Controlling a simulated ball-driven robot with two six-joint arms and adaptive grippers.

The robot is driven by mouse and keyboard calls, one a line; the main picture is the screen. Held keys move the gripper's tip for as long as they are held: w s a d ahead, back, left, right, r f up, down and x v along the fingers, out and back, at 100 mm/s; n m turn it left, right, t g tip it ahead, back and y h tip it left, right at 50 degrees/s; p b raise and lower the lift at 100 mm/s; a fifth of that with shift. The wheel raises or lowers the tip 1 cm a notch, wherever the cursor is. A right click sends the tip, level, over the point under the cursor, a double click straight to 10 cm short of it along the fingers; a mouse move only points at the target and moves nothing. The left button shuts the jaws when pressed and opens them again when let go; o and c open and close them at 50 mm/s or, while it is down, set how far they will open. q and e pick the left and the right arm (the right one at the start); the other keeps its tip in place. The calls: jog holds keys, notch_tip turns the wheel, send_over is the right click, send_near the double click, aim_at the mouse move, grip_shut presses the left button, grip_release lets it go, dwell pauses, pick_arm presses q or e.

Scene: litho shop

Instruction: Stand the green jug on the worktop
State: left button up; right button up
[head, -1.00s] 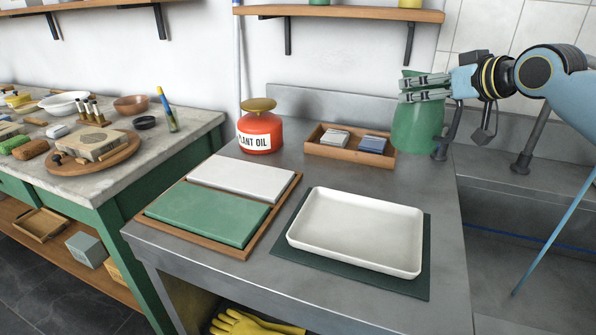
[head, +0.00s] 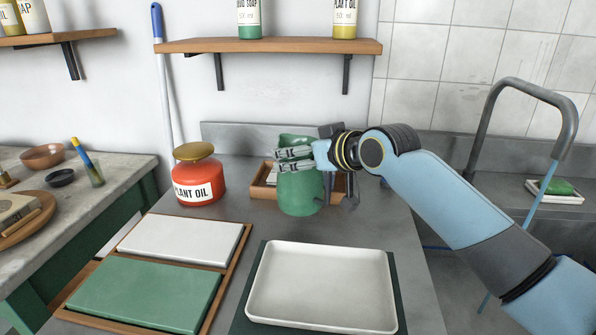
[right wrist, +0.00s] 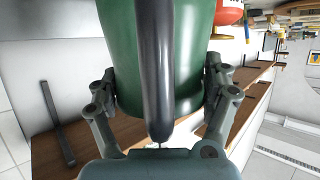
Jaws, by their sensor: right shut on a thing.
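The green jug (head: 299,192) is upright in the head view, in front of the wooden tray at the back of the worktop (head: 240,212). My right gripper (head: 290,160) is shut around the jug's upper body from the right. In the right wrist view the jug (right wrist: 190,70) sits between both fingers, with its dark handle (right wrist: 154,70) toward the palm. I cannot tell whether its base touches the worktop or hangs just above it. My left gripper is not in view.
A red plant oil can (head: 198,182) stands left of the jug. The wooden tray (head: 262,191) is partly hidden behind it. A white tray (head: 322,325) on a dark mat and a wooden-framed pair of slabs (head: 237,262) fill the front. Bare worktop lies right of the jug.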

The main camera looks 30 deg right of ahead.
aim_at(300, 173)
jog(key=f, duration=0.3)
jog(key=shift+a, duration=0.35)
jog(key=shift+f, duration=0.6)
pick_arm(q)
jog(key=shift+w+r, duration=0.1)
pick_arm(e)
jog(key=o, duration=1.2)
jog(key=shift+s+f, duration=0.1)
jog(key=shift+f, duration=0.15)
jog(key=o, duration=0.4)
jog(key=shift+r, duration=0.15)
